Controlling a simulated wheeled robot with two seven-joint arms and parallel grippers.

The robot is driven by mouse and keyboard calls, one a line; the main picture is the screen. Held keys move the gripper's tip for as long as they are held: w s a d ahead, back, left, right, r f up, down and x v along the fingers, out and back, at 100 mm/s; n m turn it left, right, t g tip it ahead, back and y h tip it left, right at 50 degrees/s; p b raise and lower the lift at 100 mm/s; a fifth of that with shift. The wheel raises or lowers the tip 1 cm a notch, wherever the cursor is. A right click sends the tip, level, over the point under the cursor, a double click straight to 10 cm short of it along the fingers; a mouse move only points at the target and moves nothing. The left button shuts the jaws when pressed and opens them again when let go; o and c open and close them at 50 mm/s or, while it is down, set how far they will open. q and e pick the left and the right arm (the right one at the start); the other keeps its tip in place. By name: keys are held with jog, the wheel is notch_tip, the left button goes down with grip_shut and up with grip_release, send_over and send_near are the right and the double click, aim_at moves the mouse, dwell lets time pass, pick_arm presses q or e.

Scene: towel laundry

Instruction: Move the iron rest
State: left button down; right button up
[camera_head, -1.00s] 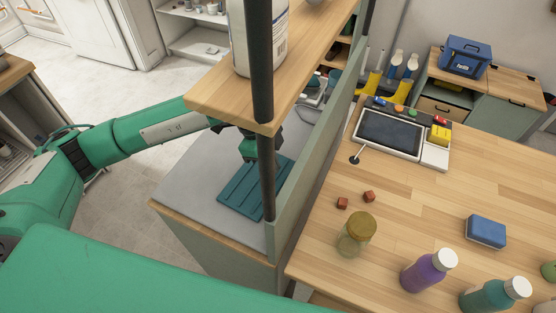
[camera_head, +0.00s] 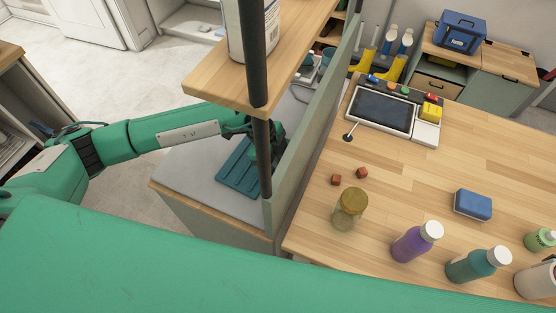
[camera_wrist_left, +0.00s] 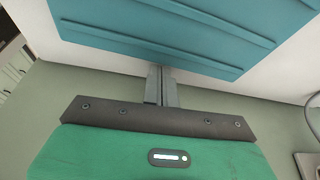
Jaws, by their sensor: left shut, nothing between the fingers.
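The iron rest, a flat teal ribbed pad (camera_head: 239,168), lies on the grey top of a low counter, partly hidden by a black post and my left arm. In the left wrist view its ribbed surface (camera_wrist_left: 165,30) fills the top of the picture. My left gripper (camera_wrist_left: 158,70) is shut and empty, its fingertips at the pad's near edge in that view; I cannot tell whether they touch it. In the head view the left gripper (camera_head: 272,140) is dark and partly hidden behind the post, at the pad's right side by the green panel. My right gripper is not in view.
A wooden shelf (camera_head: 215,85) with a white container stands over the counter (camera_head: 185,175). A green panel (camera_head: 300,150) borders the counter on the right. Beyond it, a wooden table (camera_head: 420,170) holds a jar, bottles, a sponge, two red cubes and a tablet-like device.

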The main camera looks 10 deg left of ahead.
aim_at(233, 152)
pick_arm(q)
jog(key=a, duration=0.4)
jog(key=w+a+b, duration=0.1)
jog(key=a, duration=0.4)
jog(key=w+a, duration=0.1)
jog(key=a, duration=0.4)
jog(key=shift+f, duration=0.1)
jog(key=shift+w+a+b, duration=0.15)
jog(key=shift+a+b, duration=0.15)
jog(key=shift+a, duration=0.3)
